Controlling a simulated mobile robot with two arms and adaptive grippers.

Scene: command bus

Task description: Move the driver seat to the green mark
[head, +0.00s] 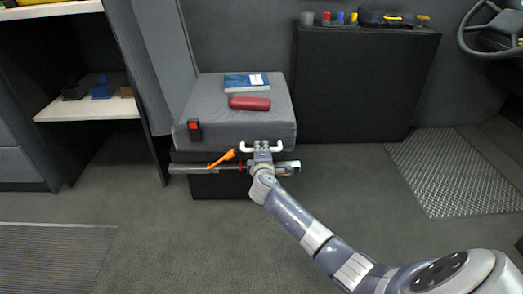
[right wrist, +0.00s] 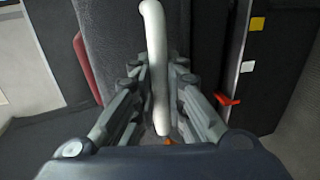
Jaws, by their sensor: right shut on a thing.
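The grey driver seat (head: 185,108) stands against the wall left of centre. A white handle (head: 276,147) runs along its front edge. My right gripper (head: 262,150) is shut on this handle; in the right wrist view the white handle (right wrist: 155,60) lies between the two fingers. I cannot make out a green mark. My left gripper is not in view.
A blue book (head: 240,81) and a red case (head: 250,103) lie on the seat cushion. A dark cabinet (head: 360,85) stands close at its right. A shelf (head: 85,108) is at left. The steering wheel (head: 470,40) is far right. Floor in front is clear.

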